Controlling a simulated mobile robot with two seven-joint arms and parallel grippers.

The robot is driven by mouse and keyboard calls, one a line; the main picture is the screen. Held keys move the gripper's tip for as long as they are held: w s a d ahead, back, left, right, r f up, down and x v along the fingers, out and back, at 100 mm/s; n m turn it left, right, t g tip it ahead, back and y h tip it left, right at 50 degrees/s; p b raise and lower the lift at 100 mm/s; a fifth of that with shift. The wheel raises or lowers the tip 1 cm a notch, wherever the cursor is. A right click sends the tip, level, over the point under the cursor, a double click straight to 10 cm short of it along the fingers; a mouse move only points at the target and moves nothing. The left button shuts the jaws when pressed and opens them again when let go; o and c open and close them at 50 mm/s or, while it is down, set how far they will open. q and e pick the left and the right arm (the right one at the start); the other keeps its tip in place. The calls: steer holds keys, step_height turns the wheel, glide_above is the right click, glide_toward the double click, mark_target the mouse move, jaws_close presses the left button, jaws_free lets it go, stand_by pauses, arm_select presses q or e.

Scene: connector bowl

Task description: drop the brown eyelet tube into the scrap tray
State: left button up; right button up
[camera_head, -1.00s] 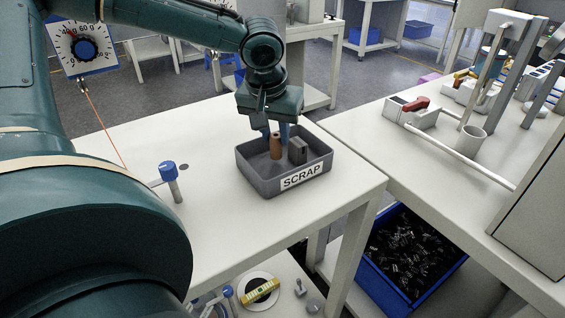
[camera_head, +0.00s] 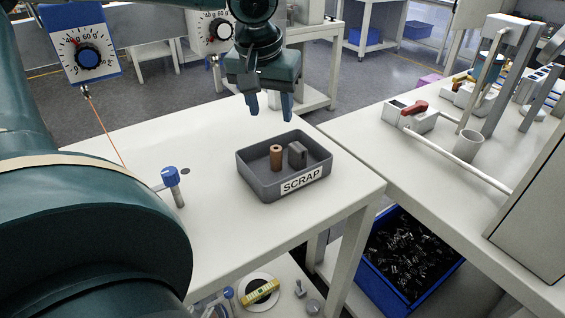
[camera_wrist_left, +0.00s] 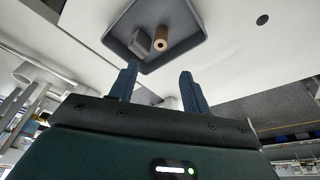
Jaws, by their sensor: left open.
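The brown eyelet tube (camera_head: 276,157) stands upright inside the grey scrap tray (camera_head: 258,187), beside a grey block (camera_head: 297,155). In the left wrist view the tube (camera_wrist_left: 160,42) shows inside the tray (camera_wrist_left: 196,38), with the grey block (camera_wrist_left: 140,43) next to it. My left gripper (camera_head: 269,108) is open and empty above and behind the tray, clear of the tube. Its two blue fingers also show apart in the left wrist view (camera_wrist_left: 160,82), with nothing between them. My right gripper is not in view.
A blue-capped post (camera_head: 172,182) stands on the white table left of the tray. A neighbouring bench at the right holds a red-handled device (camera_head: 411,113) and a grey cup (camera_head: 468,146). A blue bin (camera_head: 402,255) of dark pieces sits below. The table around the tray is mostly clear.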

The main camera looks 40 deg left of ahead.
arm_select(q)
steer(key=shift+v, duration=2.4)
